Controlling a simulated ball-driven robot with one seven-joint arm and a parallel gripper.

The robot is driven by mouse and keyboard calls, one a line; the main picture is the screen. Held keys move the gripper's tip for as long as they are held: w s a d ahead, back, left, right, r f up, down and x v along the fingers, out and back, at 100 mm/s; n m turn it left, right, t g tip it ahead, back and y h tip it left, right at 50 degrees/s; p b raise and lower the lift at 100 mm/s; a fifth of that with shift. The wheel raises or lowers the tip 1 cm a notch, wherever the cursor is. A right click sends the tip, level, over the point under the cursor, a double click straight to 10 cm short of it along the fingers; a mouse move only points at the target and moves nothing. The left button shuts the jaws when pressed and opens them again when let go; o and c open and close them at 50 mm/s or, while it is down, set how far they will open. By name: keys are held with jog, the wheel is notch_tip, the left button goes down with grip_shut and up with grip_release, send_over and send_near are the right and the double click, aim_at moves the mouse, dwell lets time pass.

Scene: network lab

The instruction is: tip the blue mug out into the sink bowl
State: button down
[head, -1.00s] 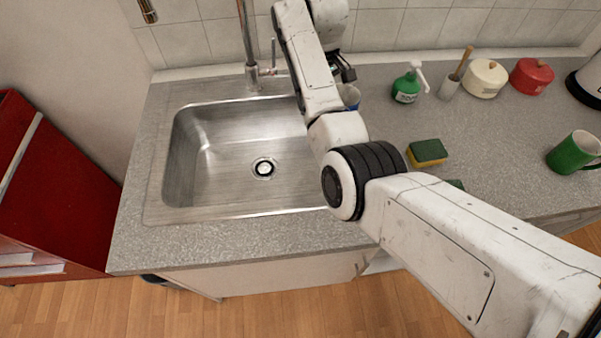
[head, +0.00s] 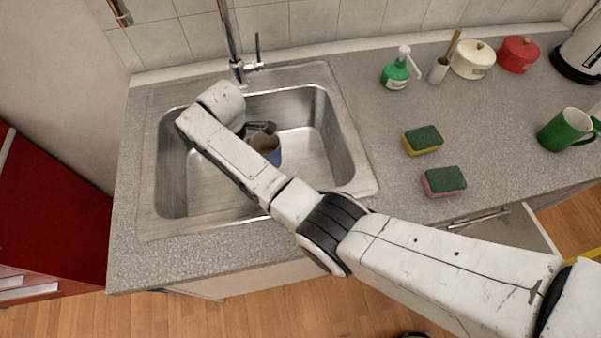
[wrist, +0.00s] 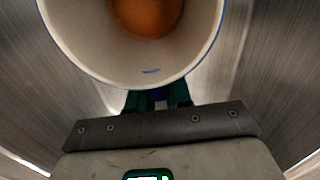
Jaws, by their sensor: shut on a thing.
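The blue mug (head: 268,155) is over the sink bowl (head: 318,150) in the head view, partly hidden by my arm. It looks about upright there, with brownish contents showing inside. In the wrist view the mug's pale inner wall (wrist: 85,45) and blue-edged rim face the camera, with orange-brown contents deeper inside. My gripper (wrist: 158,102) is shut on the mug at its near side. In the head view my gripper (head: 262,128) is largely hidden beside the mug. The sink drain is hidden.
The faucet (head: 230,45) stands behind the sink. To its right on the counter are a green soap bottle (head: 397,72), two sponges (head: 423,140), a cream pot (head: 472,60), a red pot (head: 518,54) and a green mug (head: 566,130). A red cabinet (head: 50,220) stands at left.

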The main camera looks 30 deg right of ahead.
jog(key=shift+r, duration=0.15)
jog(key=shift+s+d+r+t+p, duration=0.1)
jog(key=shift+s+r+t+p, duration=0.35)
jog(key=shift+p, duration=0.75)
jog(key=s+d+r+t+y+b, duration=0.2)
jog(key=s+r+t+b, duration=0.4)
jog(key=t+b, duration=0.6)
notch_tip(320, 180, up, 2)
jog(key=shift+s+r+y+b, duration=0.2)
jog(key=shift+y+b, duration=0.1)
jog(key=shift+y, duration=0.6)
jog(key=shift+s+r+t+b, duration=0.1)
jog(key=shift+t+b, duration=0.25)
jog(key=shift+t, duration=0.1)
